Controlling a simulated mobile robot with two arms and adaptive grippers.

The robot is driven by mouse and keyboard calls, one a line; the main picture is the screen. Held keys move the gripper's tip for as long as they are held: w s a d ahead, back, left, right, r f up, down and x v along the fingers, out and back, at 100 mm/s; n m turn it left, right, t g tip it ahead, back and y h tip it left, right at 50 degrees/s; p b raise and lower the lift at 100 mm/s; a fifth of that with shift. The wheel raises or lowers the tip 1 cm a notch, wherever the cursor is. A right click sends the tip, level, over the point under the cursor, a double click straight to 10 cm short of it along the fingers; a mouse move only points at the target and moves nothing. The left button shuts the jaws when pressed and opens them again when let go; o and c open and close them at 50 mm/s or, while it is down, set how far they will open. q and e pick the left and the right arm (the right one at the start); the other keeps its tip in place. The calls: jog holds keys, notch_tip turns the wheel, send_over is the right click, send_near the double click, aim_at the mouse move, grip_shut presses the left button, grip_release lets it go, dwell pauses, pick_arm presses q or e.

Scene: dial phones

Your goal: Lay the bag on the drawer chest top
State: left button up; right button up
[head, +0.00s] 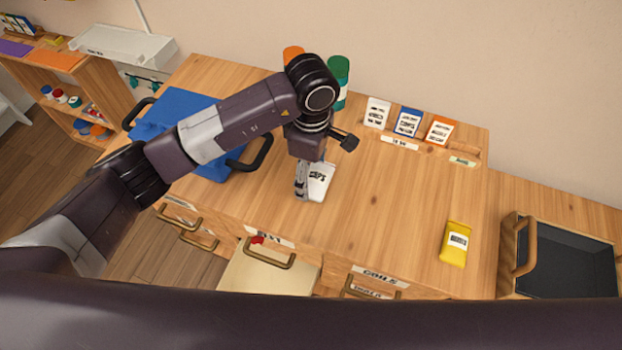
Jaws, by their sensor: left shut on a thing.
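My left gripper (301,194) points down over the wooden drawer chest top (390,210), near its front middle. It is shut on a white bag (319,183) with dark lettering. The gripper covers the bag's left side. The bag is at or just above the top; I cannot tell whether it touches. A yellow bag (456,243) with a white label lies on the chest top at the right, apart from the gripper. My right gripper is out of view.
A blue case (185,115) with black handles lies at the left. Orange (293,53) and green (338,68) containers stand at the back, beside several labelled packets (408,122). A front drawer (265,275) is open. A dark tray-like compartment (565,262) is at the right. The middle right top is clear.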

aim_at(311, 183)
pick_arm(q)
notch_tip(311, 183, down, 4)
jog(key=shift+r+p, duration=0.2)
jog(key=shift+p, duration=0.2)
jog(key=shift+f, duration=0.2)
jog(key=shift+f, duration=0.1)
jog(key=shift+f+b, duration=0.15)
jog(key=shift+b, duration=0.15)
jog(key=o, duration=1.2)
jog(key=shift+c, duration=0.2)
